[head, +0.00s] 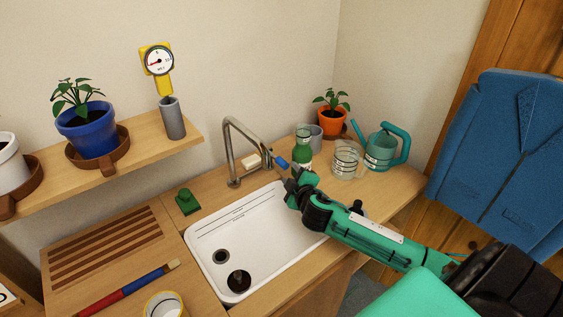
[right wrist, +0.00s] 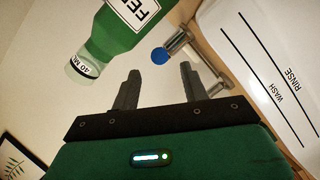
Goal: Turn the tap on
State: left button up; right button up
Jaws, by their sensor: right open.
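The metal tap (head: 229,150) stands behind the white sink (head: 213,238), its bent spout over the basin. A blue-tipped lever (head: 283,162) shows right of the spout, close to my right gripper (head: 292,180). In the right wrist view the blue tip (right wrist: 159,57) sits on a metal bar beyond and between the two open fingers of my right gripper (right wrist: 160,75), with nothing held. I cannot tell whether a finger touches the lever. No water stream shows. My left gripper is not in view.
A green bottle (head: 302,150) stands close behind my right gripper; it also shows in the right wrist view (right wrist: 118,32). A glass jug (head: 346,160), a teal watering can (head: 381,150) and an orange plant pot (head: 332,122) crowd the counter's right. A green object (head: 187,202) lies left of the tap.

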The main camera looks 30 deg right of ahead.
aim_at(282, 162)
jog(key=x, duration=0.9)
jog(key=shift+w+f+p, duration=0.1)
jog(key=shift+w+p, duration=0.2)
jog(key=shift+w, duration=0.05)
grip_shut()
